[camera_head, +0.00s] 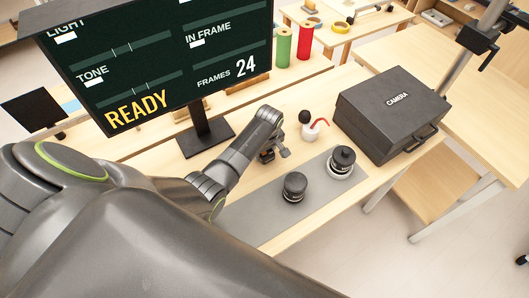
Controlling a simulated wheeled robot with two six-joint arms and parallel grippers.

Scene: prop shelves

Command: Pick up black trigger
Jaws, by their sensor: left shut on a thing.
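My left gripper (277,149) reaches in from the left over the wooden bench, beside the back edge of the grey mat. It is shut on a small dark thing, the black trigger (266,156), which shows just under the wrist and is partly hidden by it. The trigger's shape is too small to make out. I cannot tell whether it touches the bench. My right gripper is not in view.
Two black lenses (294,187) (342,160) stand on the grey mat (262,212). A white bottle with a red tube (315,130) is just right of the gripper. A black camera case (390,112) stands right; a monitor (160,60) stands behind.

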